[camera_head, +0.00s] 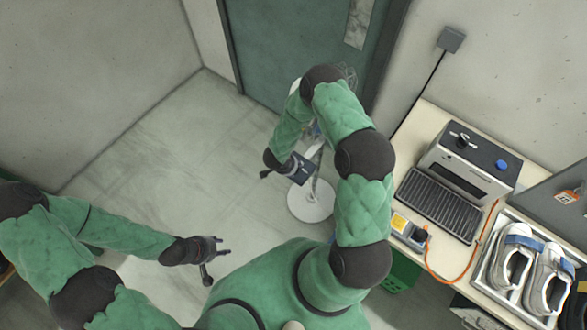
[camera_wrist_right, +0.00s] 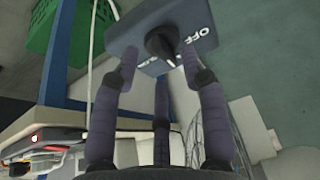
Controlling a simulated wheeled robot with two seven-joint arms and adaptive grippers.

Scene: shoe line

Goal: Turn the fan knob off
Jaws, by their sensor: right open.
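The fan's dark blue control box (camera_head: 302,170) stands on a white stand with a round base (camera_head: 311,205). The fan head is mostly hidden behind my right arm. In the right wrist view, the black knob (camera_wrist_right: 161,42) sits on the face of the box (camera_wrist_right: 128,36), with OFF lettering to its right and partly hidden lettering below. My right gripper (camera_wrist_right: 160,68) is open, its fingers spread around the knob's near side; contact cannot be told. In the head view, my left gripper (camera_head: 218,254) is open and empty, away from the fan.
A table at the right bears a machine with a roller tray (camera_head: 440,205), a small yellow-and-grey device (camera_head: 408,230) with an orange cable, and a tray (camera_head: 485,275) of shoes. A green crate (camera_head: 400,274) is below the table. Floor at the left is clear.

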